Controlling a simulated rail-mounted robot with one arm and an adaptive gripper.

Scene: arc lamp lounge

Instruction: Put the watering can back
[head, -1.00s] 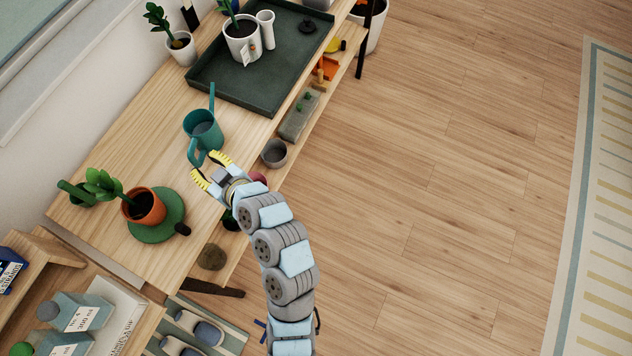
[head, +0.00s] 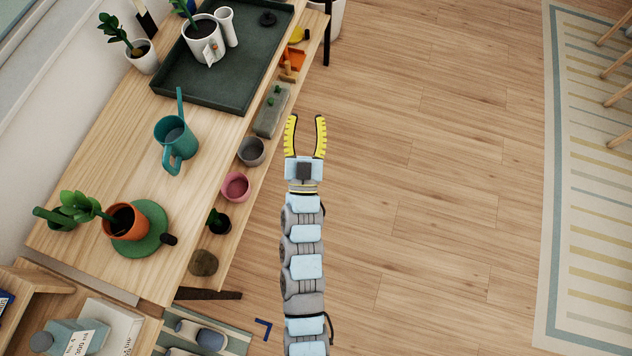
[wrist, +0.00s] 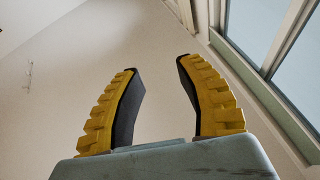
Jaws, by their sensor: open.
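The teal watering can (head: 174,140) stands upright on the wooden table (head: 130,175), between the dark green tray and the potted plant. Its spout points to the back and its handle to the front. My gripper (head: 305,122) is open and empty, out over the floor to the right of the table and well apart from the can. In the wrist view the yellow-padded fingers (wrist: 160,75) are spread with nothing between them; only wall and window show behind.
A dark green tray (head: 239,93) holds a white pot (head: 203,43). An orange pot (head: 127,226) stands on a green round mat (head: 156,238). A lower shelf carries a grey pot (head: 251,152) and a pink pot (head: 236,187).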

